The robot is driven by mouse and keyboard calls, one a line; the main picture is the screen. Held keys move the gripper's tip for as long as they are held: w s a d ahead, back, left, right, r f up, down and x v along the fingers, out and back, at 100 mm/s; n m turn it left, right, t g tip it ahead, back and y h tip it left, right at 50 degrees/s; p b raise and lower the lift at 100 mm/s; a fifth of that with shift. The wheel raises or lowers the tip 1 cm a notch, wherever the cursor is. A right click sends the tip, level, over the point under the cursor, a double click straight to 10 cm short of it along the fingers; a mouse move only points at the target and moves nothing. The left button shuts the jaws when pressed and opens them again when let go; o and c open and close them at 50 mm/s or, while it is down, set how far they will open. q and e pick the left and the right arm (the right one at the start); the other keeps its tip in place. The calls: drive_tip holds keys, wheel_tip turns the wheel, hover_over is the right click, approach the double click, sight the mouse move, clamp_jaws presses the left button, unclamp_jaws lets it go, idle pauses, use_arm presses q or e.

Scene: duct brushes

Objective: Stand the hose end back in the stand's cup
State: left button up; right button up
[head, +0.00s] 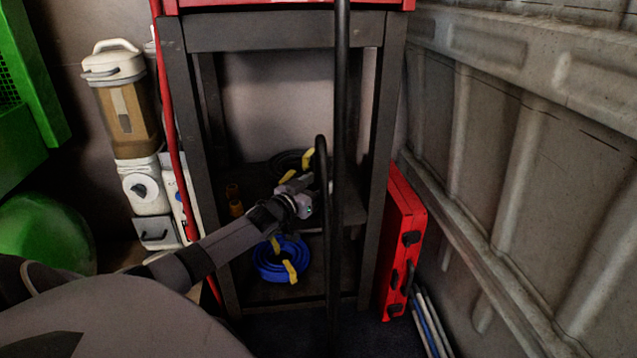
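A black hose (341,80) hangs from the top edge straight down in front of a dark frame stand (180,110). A second black length with a rounded top (321,150) rises beside it on the left; I cannot tell whether it is the same hose's end. My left gripper (308,196) reaches in from the lower left and is at or just beside this shorter length. Its fingers are small and partly hidden, so I cannot tell whether they are closed on it. I cannot make out the cup. My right gripper is not in view.
A blue coiled hose (268,264) with yellow ties lies low in the stand; a black coil (283,163) is on the shelf behind. Small orange fittings (235,200) are left of it. A red case (402,240) leans at the right, by the ribbed wall (510,150).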

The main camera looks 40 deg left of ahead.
use_arm(q)
drive_tip(key=s+p, duration=0.1)
drive_tip(key=s, duration=0.1)
drive_tip(key=s+r+p, duration=0.1)
drive_tip(key=s, duration=0.1)
drive_tip(key=shift+s+d+p, duration=0.1)
drive_tip(key=shift+s+p, duration=0.15)
drive_tip(key=shift+p, duration=0.05)
drive_tip(key=shift+s+f+p, duration=0.1)
drive_tip(key=shift+s+p, duration=0.3)
drive_tip(key=shift+s, duration=0.55)
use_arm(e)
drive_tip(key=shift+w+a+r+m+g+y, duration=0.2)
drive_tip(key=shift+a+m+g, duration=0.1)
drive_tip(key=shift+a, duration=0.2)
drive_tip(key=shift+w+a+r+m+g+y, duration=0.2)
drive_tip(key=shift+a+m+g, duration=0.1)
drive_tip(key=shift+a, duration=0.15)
use_arm(q)
drive_tip(key=shift+s, duration=0.1)
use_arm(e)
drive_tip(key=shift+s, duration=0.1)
